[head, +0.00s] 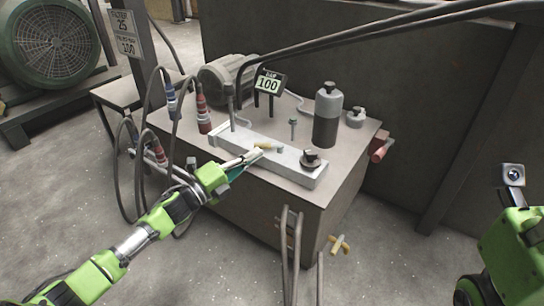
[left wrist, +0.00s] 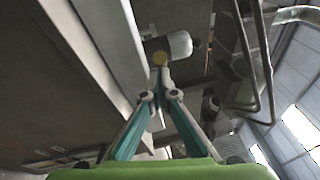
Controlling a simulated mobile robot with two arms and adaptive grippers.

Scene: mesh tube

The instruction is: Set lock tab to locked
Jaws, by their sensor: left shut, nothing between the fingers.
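A motor (head: 222,80) is behind. Cables with red and blue connectors (head: 204,114) hang at the left. Black pipes cross above.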

